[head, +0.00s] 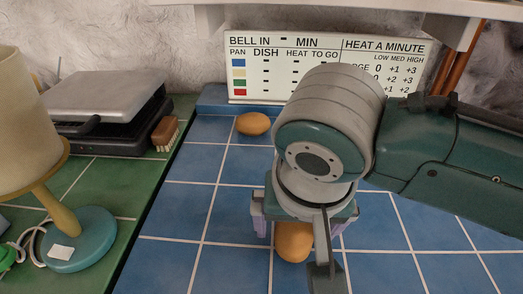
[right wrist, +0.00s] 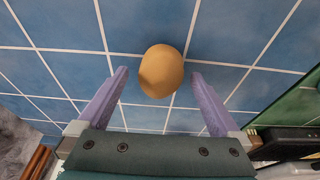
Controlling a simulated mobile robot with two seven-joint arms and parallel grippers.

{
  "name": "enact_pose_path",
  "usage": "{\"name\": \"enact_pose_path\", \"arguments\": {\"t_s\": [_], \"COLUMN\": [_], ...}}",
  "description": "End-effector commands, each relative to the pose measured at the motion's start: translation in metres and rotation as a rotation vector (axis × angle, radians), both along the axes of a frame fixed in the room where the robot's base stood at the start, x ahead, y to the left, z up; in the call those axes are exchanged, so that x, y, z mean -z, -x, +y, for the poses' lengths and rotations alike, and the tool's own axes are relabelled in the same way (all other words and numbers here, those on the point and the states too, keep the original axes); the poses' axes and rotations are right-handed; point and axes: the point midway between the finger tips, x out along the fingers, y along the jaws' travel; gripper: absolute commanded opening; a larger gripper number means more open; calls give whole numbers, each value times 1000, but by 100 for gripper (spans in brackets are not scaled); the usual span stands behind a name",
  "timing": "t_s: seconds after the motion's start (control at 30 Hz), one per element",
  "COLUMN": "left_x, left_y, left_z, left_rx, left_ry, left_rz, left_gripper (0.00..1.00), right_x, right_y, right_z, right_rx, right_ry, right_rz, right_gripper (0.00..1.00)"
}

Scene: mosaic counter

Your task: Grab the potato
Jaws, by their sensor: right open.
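A tan-orange potato (head: 293,243) rests on the blue tiled counter (head: 190,225), partly hidden by my right wrist. In the right wrist view the potato (right wrist: 161,71) lies between and slightly beyond the tips of my purple fingers, with gaps on both sides. My right gripper (head: 298,226) is open over it, pointing down; its spread fingers (right wrist: 158,74) show well in the wrist view. A second, similar rounded tan object (head: 253,124) lies farther back on the blue tiles, left of my arm. My left gripper is not in view.
A sign board (head: 255,70) stands at the back wall, partly behind my arm. On the green tiles at left are a black and silver press (head: 105,105), a brush (head: 165,132) and a lamp with a teal base (head: 82,240). Blue tiles left of the gripper are clear.

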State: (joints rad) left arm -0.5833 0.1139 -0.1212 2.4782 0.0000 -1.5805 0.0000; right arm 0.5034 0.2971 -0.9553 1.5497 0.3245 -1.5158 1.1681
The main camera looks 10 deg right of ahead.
Motion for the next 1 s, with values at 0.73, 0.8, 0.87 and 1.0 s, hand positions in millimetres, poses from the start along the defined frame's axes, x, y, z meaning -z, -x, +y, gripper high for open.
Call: {"name": "enact_pose_path", "arguments": {"t_s": [0.73, 0.8, 0.87, 1.0], "left_x": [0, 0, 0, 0], "left_y": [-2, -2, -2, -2], "left_z": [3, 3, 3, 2], "left_rx": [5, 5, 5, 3], "left_ry": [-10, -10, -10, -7], "left_rz": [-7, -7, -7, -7], "left_gripper": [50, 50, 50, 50], "right_x": [4, 4, 4, 4], "right_y": [-1, -1, -1, -1], "right_z": [-1, -1, -1, -1], "right_rx": [-1, -1, -1, -1], "right_ry": [0, 0, 0, 0], "right_rz": [0, 0, 0, 0], "right_gripper": [48, 40, 34, 18]}}
